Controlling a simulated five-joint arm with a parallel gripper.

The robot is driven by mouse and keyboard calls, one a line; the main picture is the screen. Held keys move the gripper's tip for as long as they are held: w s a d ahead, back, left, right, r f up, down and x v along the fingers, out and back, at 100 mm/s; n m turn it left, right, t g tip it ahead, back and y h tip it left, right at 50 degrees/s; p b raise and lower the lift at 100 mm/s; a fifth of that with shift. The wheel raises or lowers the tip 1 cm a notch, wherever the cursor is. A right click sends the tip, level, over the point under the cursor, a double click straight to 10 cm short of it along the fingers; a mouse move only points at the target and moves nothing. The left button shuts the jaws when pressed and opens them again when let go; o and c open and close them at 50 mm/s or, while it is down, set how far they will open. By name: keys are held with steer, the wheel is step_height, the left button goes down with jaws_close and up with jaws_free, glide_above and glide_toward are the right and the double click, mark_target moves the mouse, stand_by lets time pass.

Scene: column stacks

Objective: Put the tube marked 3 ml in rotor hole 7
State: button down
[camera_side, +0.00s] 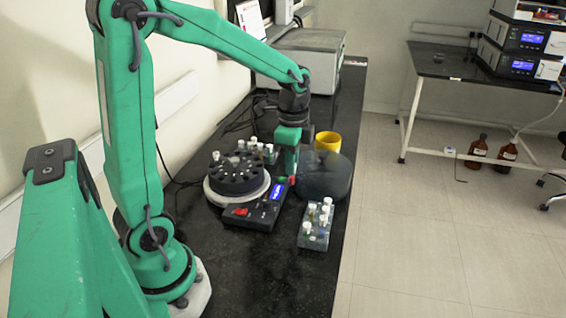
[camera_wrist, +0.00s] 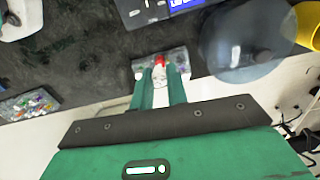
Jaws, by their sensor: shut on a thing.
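My gripper (camera_side: 288,168) is shut, above the area between the centrifuge's front panel and its lid. In the wrist view its two fingers (camera_wrist: 161,80) hold a small tube with a white part (camera_wrist: 171,76) and a red part (camera_wrist: 160,61). Its volume mark cannot be read. The dark round rotor (camera_side: 238,180) sits in the open centrifuge to the left of my gripper in the side view, with a few white-topped pieces at its rim. Hole numbers are too small to read. A grey rack (camera_side: 314,238) with several white-capped tubes stands at the front right.
The dark translucent lid (camera_side: 325,180) stands open right of my gripper. A yellow cup (camera_side: 328,141) is behind it. The control panel has a blue display (camera_side: 277,190) and red switch (camera_side: 240,211). Another group of tubes (camera_side: 262,149) stands behind the rotor.

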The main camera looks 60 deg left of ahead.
steer(key=s+a+n, duration=0.3)
steer(key=a+n, duration=0.1)
steer(key=a, duration=0.9)
steer(key=shift+s+a+r+n, duration=0.3)
steer(key=shift+f, duration=0.2)
steer(key=shift+f, duration=1.75)
steer(key=shift+f, duration=1.9)
stand_by(0.9)
steer(key=c, duration=1)
jaws_free()
steer(key=shift+r, duration=0.2)
